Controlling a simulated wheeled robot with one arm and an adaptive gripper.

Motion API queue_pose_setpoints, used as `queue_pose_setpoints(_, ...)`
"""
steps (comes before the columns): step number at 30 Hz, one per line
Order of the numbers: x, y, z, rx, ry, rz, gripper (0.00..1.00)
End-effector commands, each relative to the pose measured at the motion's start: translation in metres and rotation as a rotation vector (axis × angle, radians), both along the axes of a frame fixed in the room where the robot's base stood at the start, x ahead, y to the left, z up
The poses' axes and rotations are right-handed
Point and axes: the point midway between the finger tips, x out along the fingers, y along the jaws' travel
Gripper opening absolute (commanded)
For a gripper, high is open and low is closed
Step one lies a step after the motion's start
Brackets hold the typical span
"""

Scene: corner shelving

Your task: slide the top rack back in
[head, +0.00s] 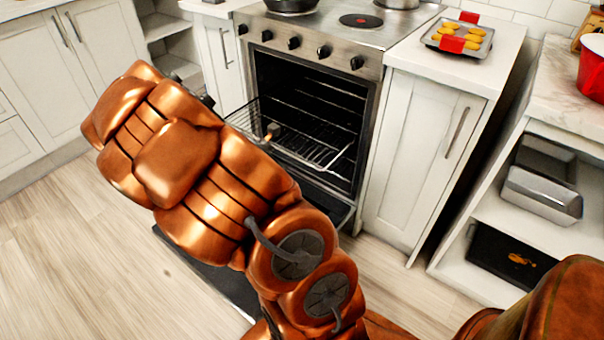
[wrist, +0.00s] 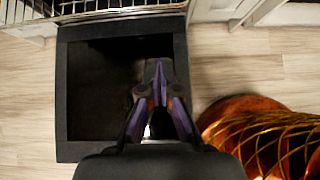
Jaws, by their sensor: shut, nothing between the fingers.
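The top rack (head: 318,150) is a wire rack sticking partly out of the open oven (head: 310,95) in the head view. In the wrist view, rack wires (wrist: 115,8) cross the top edge. The oven door (wrist: 75,110) hangs open as a dark panel below; its edge also shows in the head view. My gripper (wrist: 159,84) is shut and empty, with purple finger pads, above the right part of the door. It appears apart from the rack. In the head view, my arm mostly hides it.
White cabinets flank the oven, with the right one (head: 422,150) close beside it. A tray of food (head: 457,48) with red grips sits on the right counter. Metal pans (head: 542,190) stand on a shelf at right. Wooden floor at left (head: 95,235) is clear.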

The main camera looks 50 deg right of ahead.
Motion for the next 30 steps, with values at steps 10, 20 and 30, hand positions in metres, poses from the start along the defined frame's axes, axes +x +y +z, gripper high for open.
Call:
queue_pose_setpoints(10, 0.001, -0.022, -0.027, 0.001, 0.02, 0.021, 0.0)
queue_pose_setpoints(20, 0.0, -0.057, -0.063, 0.002, 0.018, 0.02, 0.0)
queue_pose_setpoints(30, 0.0, -0.092, -0.078, 0.003, 0.013, 0.021, 0.0)
